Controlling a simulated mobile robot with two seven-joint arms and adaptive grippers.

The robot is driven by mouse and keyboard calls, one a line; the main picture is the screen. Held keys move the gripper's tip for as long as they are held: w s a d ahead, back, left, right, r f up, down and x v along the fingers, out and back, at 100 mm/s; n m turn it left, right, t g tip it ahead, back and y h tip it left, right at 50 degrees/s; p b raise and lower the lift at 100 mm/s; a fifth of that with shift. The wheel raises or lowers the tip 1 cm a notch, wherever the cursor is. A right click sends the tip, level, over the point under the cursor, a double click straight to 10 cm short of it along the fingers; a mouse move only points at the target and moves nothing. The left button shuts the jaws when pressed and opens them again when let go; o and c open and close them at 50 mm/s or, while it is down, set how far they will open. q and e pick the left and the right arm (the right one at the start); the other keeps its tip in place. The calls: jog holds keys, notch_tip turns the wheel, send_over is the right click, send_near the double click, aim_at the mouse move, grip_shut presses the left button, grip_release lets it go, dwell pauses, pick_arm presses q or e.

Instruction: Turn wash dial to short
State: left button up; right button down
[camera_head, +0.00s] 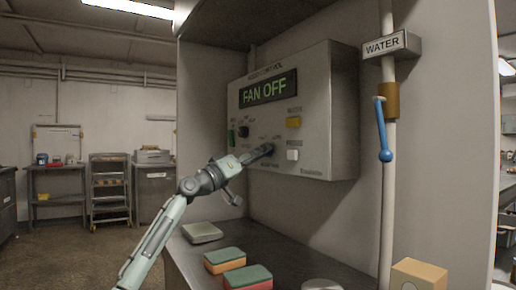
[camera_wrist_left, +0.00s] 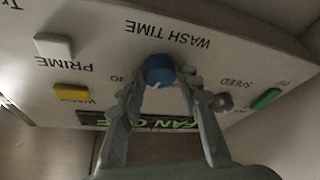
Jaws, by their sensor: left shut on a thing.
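The grey control box (camera_head: 335,110) is fixed to the wall, with a lit display (camera_head: 268,89) reading FAN OFF. In the wrist view, which shows the panel upside down, the blue wash dial (camera_wrist_left: 159,69) sits beside the WASH TIME label (camera_wrist_left: 165,35). A short pale mark shows at the dial's lower edge. My left gripper (camera_head: 264,151) reaches the panel and hides most of the dial in the head view. Its two fingers (camera_wrist_left: 161,86) are closed on the dial's sides. The small setting labels near the dial are partly hidden or unreadable. My right gripper is not in view.
A yellow button (camera_head: 293,122) and a white button (camera_head: 292,155) sit right of the dial. Sponges (camera_head: 225,260) lie on the shelf below. A water pipe with a blue lever (camera_head: 385,150) stands right.

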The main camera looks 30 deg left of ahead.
pick_arm(q)
jog(key=shift+s+d+r+n+g+y, duration=0.15)
jog(key=shift+n+g+y, duration=0.5)
jog(key=shift+n, duration=1.7)
jog(key=shift+w+r+n+g+y, duration=0.25)
jog(key=shift+n+y, duration=0.65)
jog(key=shift+n, duration=1.5)
jog(key=shift+s+d+r+n+g+y, duration=0.2)
jog(key=shift+n+g+y, duration=0.5)
jog(key=shift+n, duration=1.65)
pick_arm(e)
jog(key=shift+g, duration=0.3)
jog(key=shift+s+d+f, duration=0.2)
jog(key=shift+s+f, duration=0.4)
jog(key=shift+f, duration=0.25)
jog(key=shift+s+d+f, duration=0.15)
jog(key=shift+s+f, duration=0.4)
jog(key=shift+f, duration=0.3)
pick_arm(q)
jog(key=shift+a+f, duration=0.1)
jog(key=shift+f, duration=0.05)
jog(key=o, duration=1.2)
jog(key=shift+c, duration=0.2)
jog(key=shift+s, duration=0.1)
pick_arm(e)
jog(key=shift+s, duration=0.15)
